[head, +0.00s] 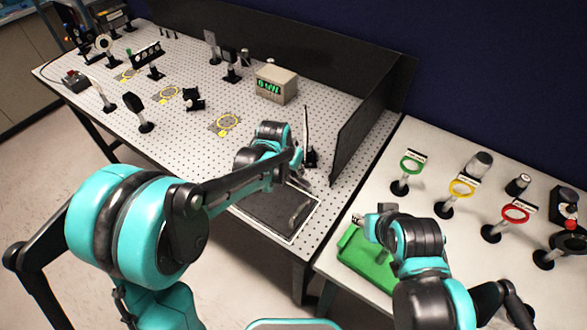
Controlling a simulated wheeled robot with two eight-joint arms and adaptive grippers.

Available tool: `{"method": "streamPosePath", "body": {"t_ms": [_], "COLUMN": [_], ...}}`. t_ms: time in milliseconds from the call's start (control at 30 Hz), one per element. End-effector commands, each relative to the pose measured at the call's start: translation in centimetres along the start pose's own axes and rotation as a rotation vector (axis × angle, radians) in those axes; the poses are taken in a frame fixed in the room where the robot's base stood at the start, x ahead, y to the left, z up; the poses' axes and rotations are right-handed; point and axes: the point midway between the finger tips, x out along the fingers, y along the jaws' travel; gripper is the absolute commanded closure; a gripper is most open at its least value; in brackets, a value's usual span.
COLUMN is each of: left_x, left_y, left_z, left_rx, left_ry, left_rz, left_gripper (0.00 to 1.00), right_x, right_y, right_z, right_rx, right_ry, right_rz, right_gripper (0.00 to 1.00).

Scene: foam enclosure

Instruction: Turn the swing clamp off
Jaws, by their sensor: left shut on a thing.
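My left gripper (302,180) reaches over the right front part of the perforated bench. It is shut on a small part that I take to be the swing clamp, mostly hidden by the gripper and wrist. A grey curved piece (300,211) shows just below it, over a dark plate (266,213) with a pale border. I cannot tell from this view how the clamp's arm is turned. My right gripper (358,219) is small in view, above the left end of a green block on the right table; its finger gap is unclear.
A thin dark upright piece on a post (311,157) stands close beside my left gripper. A black panel (362,115) rises to its right. A display box (277,84) stands behind. The green block (362,265) and ringed posts (461,188) occupy the right table.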

Motion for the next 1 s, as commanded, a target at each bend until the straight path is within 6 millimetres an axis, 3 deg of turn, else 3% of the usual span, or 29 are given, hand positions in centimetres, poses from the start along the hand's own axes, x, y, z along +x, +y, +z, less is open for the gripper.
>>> {"method": "streamPosePath", "body": {"t_ms": [533,567,600,1000], "left_x": [0.01,0.01,0.01,-0.54], "left_y": [0.04,0.04,0.04,0.02], "left_z": [0.01,0.01,0.01,0.00], "left_rx": [-0.021,-0.021,-0.021,-0.021], "left_ry": [-0.001,-0.001,-0.001,0.000], "left_rz": [-0.008,-0.008,-0.008,-0.008], "left_gripper": [1.00,0.65,0.55,0.52], "right_x": [0.00,0.00,0.00,0.00], "right_y": [0.00,0.00,0.00,0.00], "right_z": [0.00,0.00,0.00,0.00], "right_rx": [0.000,0.000,0.000,0.000], "right_ry": [0.000,0.000,0.000,0.000], "right_rz": [0.000,0.000,0.000,0.000], "right_gripper": [0.60,0.60,0.60,0.60]}}
